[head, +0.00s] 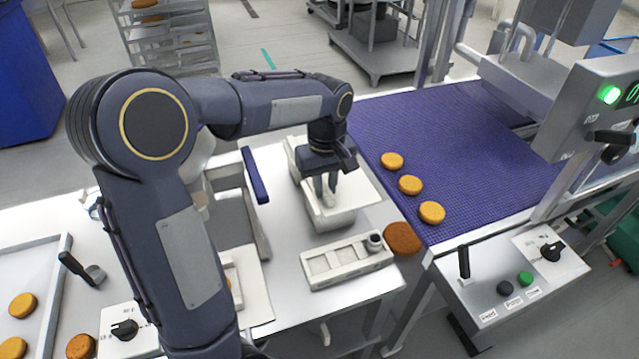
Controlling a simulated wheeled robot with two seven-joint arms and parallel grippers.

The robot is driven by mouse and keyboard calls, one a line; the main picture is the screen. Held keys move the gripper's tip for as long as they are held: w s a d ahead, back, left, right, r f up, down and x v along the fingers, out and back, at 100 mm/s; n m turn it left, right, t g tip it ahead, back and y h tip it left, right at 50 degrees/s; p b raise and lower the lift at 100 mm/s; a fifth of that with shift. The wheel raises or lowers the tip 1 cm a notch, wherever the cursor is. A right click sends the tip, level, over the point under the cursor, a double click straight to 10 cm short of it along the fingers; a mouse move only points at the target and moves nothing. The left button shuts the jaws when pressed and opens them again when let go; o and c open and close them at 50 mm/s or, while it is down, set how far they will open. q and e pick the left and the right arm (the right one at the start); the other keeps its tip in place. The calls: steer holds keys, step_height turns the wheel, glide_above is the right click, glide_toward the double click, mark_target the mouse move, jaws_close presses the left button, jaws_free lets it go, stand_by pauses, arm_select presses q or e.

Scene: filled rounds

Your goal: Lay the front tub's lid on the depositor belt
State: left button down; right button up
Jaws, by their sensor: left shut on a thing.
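A white tub (325,217) stands on the white worktop just left of the belt. A pale flat lid (356,193) shows at its top, partly hidden by my gripper. My left gripper (328,193) reaches down from above and is shut on the lid's grip. I cannot tell whether the lid still touches the tub's rim. The depositor belt (460,125) is the wide purple-blue mesh surface to the right. My right gripper is not in view.
Three golden rounds (410,185) lie along the belt's left edge. A browner round (403,238) is at the worktop's right edge. A pale panel with a knob (347,262) lies before the tub. The belt's middle is clear; the depositor machine (590,105) stands at right.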

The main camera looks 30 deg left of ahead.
mark_target(329, 201)
arm_select(q)
steer(key=s+d+r, duration=0.1)
steer(key=s+d, duration=0.1)
steer(key=shift+s+d+r, duration=0.2)
steer(key=shift+s+r, duration=0.15)
steer(key=shift+s+d+r, duration=0.15)
steer(key=shift+r, duration=0.1)
step_height(329, 201, up, 5)
steer(key=p, duration=0.4)
steer(key=shift+f, duration=0.2)
